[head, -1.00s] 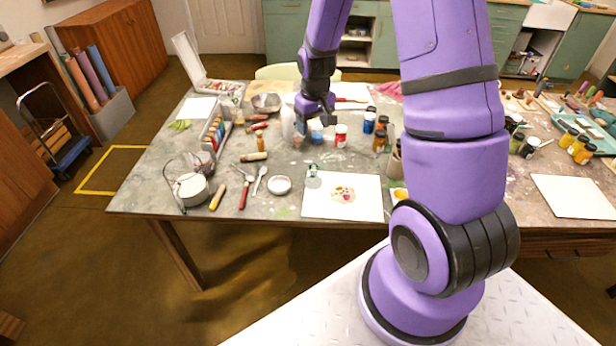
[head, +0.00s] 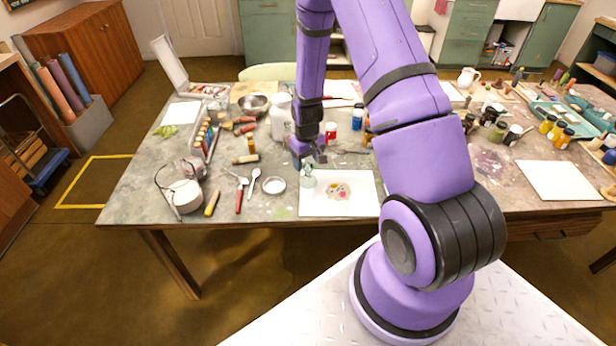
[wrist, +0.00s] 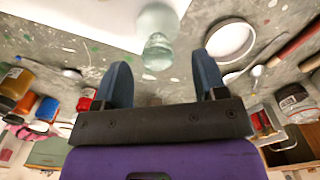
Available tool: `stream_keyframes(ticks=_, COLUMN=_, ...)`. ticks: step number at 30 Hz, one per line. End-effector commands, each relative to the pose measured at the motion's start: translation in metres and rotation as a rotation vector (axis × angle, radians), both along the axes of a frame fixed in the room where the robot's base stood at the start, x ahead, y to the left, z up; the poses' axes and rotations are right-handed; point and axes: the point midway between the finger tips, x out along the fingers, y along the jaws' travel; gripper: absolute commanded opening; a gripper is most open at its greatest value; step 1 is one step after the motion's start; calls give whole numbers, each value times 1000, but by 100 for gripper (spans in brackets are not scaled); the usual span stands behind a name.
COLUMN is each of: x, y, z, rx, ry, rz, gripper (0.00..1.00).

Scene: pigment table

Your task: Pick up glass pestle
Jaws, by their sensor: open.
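The glass pestle (head: 308,179) is a small clear, greenish glass piece on the table, at the left edge of a white sheet. In the wrist view the glass pestle (wrist: 157,52) shows a wide rounded part and a narrower knob towards my gripper. My gripper (head: 309,161) is open and empty, just behind and above the pestle in the head view. In the wrist view the two blue fingers of my gripper (wrist: 160,62) stand apart, with the knob in line with the gap between them. I cannot tell whether they touch it.
The white sheet (head: 350,207) with a paint smear lies right of the pestle. A round white dish (head: 274,186) and a spoon (head: 254,183) lie to its left. A white jar (head: 281,117) and a red-labelled jar (head: 331,131) stand behind. Bare table lies in front.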

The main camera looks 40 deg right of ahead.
Motion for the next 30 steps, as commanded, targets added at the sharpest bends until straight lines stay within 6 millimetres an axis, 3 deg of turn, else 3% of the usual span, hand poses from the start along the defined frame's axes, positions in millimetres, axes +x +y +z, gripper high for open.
stream_keyframes(ticks=12, x=-1, y=-2, z=-45, rx=0, ry=1, rz=-1, gripper=65)
stream_keyframes(ticks=23, x=-1, y=-2, z=-52, rx=0, ry=0, rz=-1, gripper=65)
stream_keyframes(ticks=30, x=-1, y=-2, z=-52, rx=0, ry=0, rz=0, gripper=10)
